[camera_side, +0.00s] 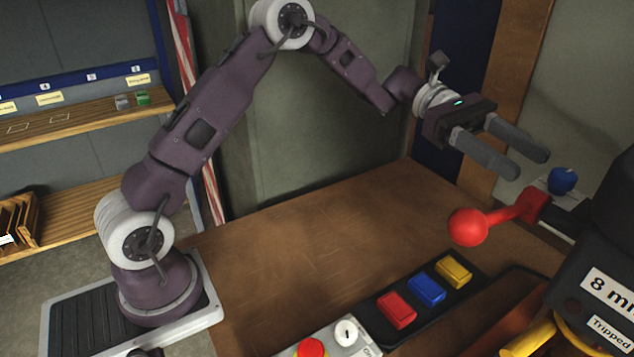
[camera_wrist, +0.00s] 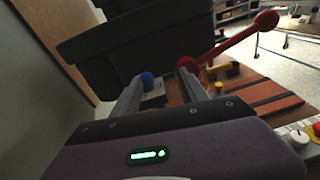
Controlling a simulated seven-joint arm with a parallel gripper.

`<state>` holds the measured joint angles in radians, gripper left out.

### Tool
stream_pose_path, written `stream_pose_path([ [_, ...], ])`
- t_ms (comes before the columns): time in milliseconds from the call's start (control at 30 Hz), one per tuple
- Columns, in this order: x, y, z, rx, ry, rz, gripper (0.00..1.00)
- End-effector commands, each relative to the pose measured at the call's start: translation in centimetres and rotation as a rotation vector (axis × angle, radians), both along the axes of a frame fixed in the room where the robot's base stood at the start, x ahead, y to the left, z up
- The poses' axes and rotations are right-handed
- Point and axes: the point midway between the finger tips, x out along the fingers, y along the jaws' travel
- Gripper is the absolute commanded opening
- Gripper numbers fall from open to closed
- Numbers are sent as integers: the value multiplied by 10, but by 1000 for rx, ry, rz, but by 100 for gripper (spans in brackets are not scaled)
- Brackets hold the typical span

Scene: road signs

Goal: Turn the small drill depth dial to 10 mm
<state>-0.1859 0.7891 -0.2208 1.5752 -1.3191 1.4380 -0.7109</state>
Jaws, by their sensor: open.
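A small blue knob (camera_side: 562,181) sits on a pale plate at the right, beside the dark machine (camera_side: 612,218); it looks like the depth dial, but I cannot read any scale marks. In the wrist view the blue knob (camera_wrist: 147,79) shows beyond and between my fingers, close to the left one. My gripper (camera_side: 531,166) is open and empty, its two grey fingers pointing toward the knob with a gap before it. The fingers (camera_wrist: 159,80) also show in the wrist view. The machine carries labels reading "8 mm" and "Tripped", partly cut off.
A red lever with a ball end (camera_side: 468,227) juts from the machine near my gripper. Red, blue and yellow blocks (camera_side: 427,289) lie in a black tray. A control box with a red button (camera_side: 311,348) stands in front. The wooden bench (camera_side: 300,240) is clear at left.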

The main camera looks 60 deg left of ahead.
Motion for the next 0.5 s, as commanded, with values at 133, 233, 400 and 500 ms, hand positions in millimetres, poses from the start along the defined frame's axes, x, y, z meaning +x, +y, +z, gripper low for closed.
stream_pose_path([
  [133, -38, -5, 8, 152, -135, -68, 51],
  [233, -64, -5, 11, 253, -229, -118, 51],
  [400, -108, 3, 11, 426, -397, -204, 51],
  [500, -133, 10, 10, 524, -497, -258, 51],
])
